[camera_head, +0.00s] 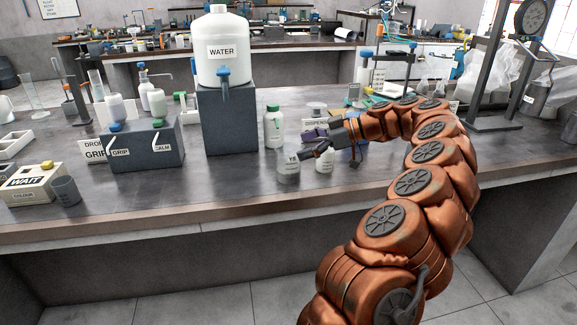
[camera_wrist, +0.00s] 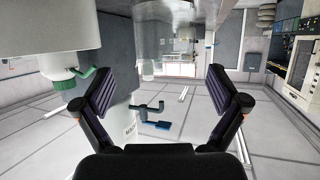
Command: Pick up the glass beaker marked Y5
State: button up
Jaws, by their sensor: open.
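The glass beaker marked Y5 (camera_head: 289,168) stands upright near the front of the dark bench, its label partly readable. My gripper (camera_head: 319,138) is just right of and slightly above it in the head view, its dark fingers spread and empty. The wrist view is upside down. There, a clear glass vessel (camera_wrist: 163,18), apparently this beaker, shows at the top, beyond the gap between my open fingers (camera_wrist: 160,92). It does not appear to be held; whether a finger touches it cannot be told.
A white jar (camera_head: 325,160) stands close to the right of the beaker, under my gripper. A green-capped bottle (camera_head: 273,128) stands behind it. The water tank (camera_head: 222,50) on its grey block (camera_head: 228,120) is to the left. The bench front is clear.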

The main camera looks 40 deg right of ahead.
aim_at(288, 150)
jog(key=shift+w+a+f, duration=0.2)
jog(key=shift+w+a, duration=0.05)
jog(key=shift+a, duration=0.2)
jog(key=shift+w+a+f, duration=0.2)
jog(key=shift+a, duration=0.25)
jog(key=shift+p+x, duration=0.45)
jog(key=shift+x, duration=0.75)
jog(key=shift+f, duration=0.1)
jog(key=shift+c, duration=0.3)
jog(key=c, duration=1.3)
jog(key=shift+c, duration=0.3)
